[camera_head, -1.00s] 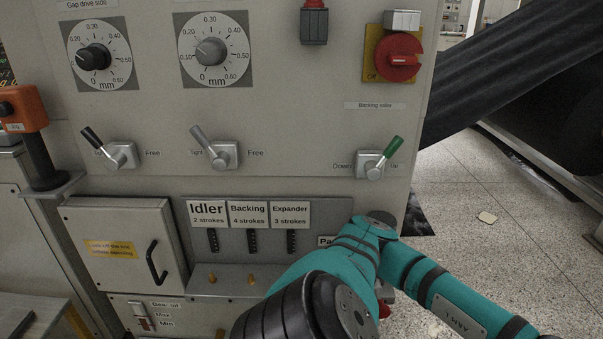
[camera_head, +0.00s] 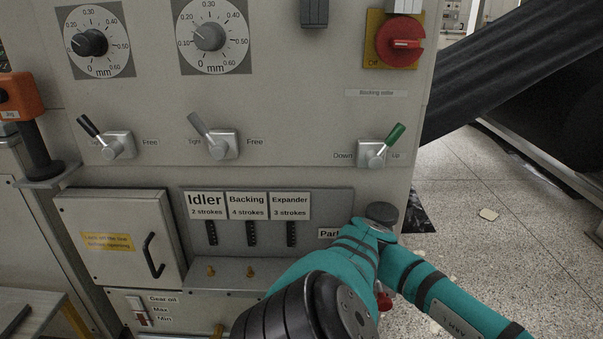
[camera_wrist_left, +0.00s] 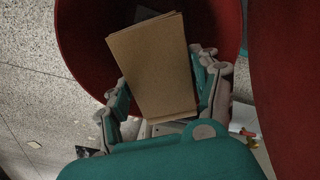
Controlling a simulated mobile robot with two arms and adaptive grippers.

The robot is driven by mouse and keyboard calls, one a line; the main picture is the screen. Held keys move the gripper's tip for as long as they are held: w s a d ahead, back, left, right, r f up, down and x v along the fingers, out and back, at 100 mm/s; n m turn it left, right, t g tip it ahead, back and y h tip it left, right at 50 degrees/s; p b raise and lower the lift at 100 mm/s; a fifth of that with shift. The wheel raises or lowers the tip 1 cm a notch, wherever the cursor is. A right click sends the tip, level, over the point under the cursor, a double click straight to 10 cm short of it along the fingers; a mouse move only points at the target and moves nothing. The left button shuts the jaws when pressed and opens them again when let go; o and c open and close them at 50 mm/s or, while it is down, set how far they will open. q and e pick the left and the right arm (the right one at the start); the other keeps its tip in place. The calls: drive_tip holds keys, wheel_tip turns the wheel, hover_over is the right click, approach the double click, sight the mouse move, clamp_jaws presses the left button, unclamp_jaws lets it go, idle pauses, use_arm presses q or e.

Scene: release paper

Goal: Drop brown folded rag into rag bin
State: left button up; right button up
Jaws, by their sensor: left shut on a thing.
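In the left wrist view my left gripper (camera_wrist_left: 160,88) is shut on the brown folded rag (camera_wrist_left: 152,62), a flat tan rectangle held between its two fingers. Behind the rag is a red round bin (camera_wrist_left: 82,40) with a dark inside, likely the rag bin. The rag overlaps the bin in this view; how high it is above the rim I cannot tell. The bin and the rag do not show in the head view. One of my teal arms (camera_head: 440,295) crosses the lower right there, but no gripper shows. My right gripper is out of view.
A grey machine panel (camera_head: 270,160) with dials, levers and a red switch (camera_head: 400,40) stands close in front. Speckled floor (camera_head: 470,220) is open to the right. Another large red surface (camera_wrist_left: 290,80) fills the wrist view's right side.

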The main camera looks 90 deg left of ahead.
use_arm(q)
drive_tip(key=o, duration=1.2)
drive_tip(key=shift+o, duration=0.2)
drive_tip(key=shift+r, duration=0.1)
wheel_tip(320, 180, up, 12)
